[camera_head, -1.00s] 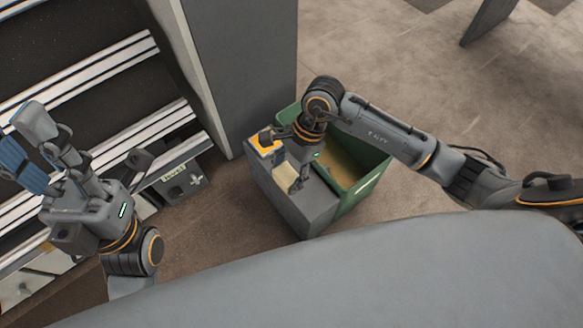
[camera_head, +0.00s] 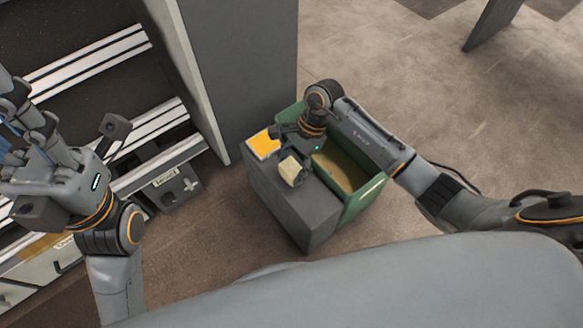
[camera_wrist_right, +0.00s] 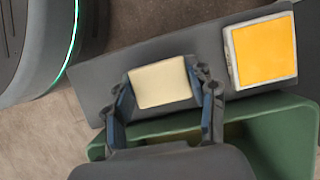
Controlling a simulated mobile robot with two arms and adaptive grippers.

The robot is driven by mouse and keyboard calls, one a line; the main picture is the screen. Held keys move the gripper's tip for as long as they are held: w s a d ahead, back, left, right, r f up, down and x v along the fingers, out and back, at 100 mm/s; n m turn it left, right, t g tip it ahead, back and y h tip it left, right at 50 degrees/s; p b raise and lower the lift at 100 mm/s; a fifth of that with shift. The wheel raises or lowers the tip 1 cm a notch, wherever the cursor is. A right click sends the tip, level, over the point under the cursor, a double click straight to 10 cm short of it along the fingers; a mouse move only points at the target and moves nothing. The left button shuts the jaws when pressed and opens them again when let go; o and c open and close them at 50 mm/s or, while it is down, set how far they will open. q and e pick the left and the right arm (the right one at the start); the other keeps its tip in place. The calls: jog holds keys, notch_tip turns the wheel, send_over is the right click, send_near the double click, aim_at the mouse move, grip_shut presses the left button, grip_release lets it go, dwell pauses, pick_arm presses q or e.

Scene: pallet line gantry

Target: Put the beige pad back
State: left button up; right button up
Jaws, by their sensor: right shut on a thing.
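The beige pad (camera_head: 290,171) is a small pale block. My right gripper (camera_head: 294,163) is shut on it. In the right wrist view the pad (camera_wrist_right: 160,82) sits between the two blue-lined fingers of the right gripper (camera_wrist_right: 165,92). They are over the top of the grey stand (camera_head: 312,205); I cannot tell whether the pad touches it. My left gripper (camera_head: 18,125) is at the left edge of the head view, partly cut off, away from the pad, and its finger opening is unclear.
A yellow square with a pale rim (camera_head: 264,144) lies on the stand's far end, beside the pad. A green bin (camera_head: 361,200) adjoins the stand on the right. A grey post (camera_head: 245,70) stands behind, and metal rails (camera_head: 90,60) run at the left.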

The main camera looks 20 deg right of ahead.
jog(key=o, duration=0.6)
jog(key=shift+f, duration=0.15)
jog(key=shift+c, duration=0.2)
jog(key=o, duration=0.4)
jog(key=shift+o, duration=0.2)
